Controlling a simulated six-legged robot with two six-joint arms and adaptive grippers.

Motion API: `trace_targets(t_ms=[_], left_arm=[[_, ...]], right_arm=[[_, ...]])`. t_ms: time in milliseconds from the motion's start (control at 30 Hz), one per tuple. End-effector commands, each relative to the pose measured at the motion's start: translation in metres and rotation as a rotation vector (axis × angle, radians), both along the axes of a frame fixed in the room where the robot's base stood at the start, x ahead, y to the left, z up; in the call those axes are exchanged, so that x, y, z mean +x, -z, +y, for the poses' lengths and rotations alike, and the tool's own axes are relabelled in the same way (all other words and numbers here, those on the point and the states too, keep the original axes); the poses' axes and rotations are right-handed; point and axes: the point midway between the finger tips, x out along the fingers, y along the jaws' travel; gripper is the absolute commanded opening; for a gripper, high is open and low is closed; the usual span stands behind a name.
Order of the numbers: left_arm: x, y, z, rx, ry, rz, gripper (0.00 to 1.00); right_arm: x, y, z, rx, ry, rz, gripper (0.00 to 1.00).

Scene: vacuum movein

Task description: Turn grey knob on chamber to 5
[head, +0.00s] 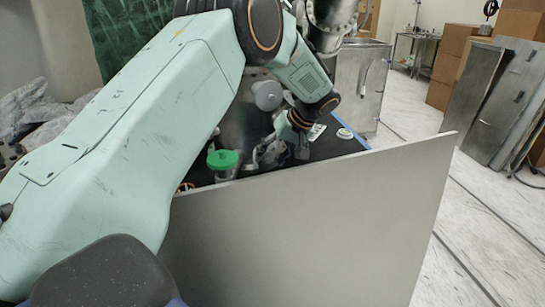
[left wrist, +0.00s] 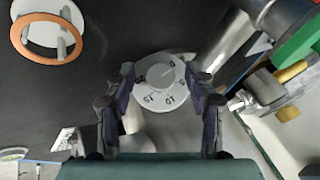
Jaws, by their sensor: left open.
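The grey knob (left wrist: 159,75) sits in the middle of the left wrist view, on a pale round dial (left wrist: 147,117) with the marks 0, 5, 10 and 15. A short line on the knob seems to point to the upper right, near the 0. My left gripper (left wrist: 160,82) is open, with one finger on each side of the knob and a gap to both. In the head view my left gripper (head: 280,153) is low over the dark surface behind the grey panel. The knob cannot be made out there. My right gripper is in neither view.
A grey panel (head: 310,235) stands in front of the dark table (head: 325,147). A green-capped part (head: 222,159) stands left of the gripper. In the left wrist view, metal tubes (left wrist: 225,42) lie close on the right and a copper ring (left wrist: 47,55) lies at upper left.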

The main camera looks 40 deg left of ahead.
Motion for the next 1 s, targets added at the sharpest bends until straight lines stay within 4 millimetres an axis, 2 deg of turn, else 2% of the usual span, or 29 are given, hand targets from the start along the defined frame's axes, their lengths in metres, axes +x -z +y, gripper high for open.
trace_targets(t_ms=[167,800,1000], left_arm=[[-0.0003,-0.0005,0.0006,-0.001,0.0,-0.001,0.54],[0.0001,-0.0009,0.0006,0.0,0.0,-0.002,0.0],[0.0009,-0.0024,0.001,0.013,0.01,0.025,0.0]], right_arm=[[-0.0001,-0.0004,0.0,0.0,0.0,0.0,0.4],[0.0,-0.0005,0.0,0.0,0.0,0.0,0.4],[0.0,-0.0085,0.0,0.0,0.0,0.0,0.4]])
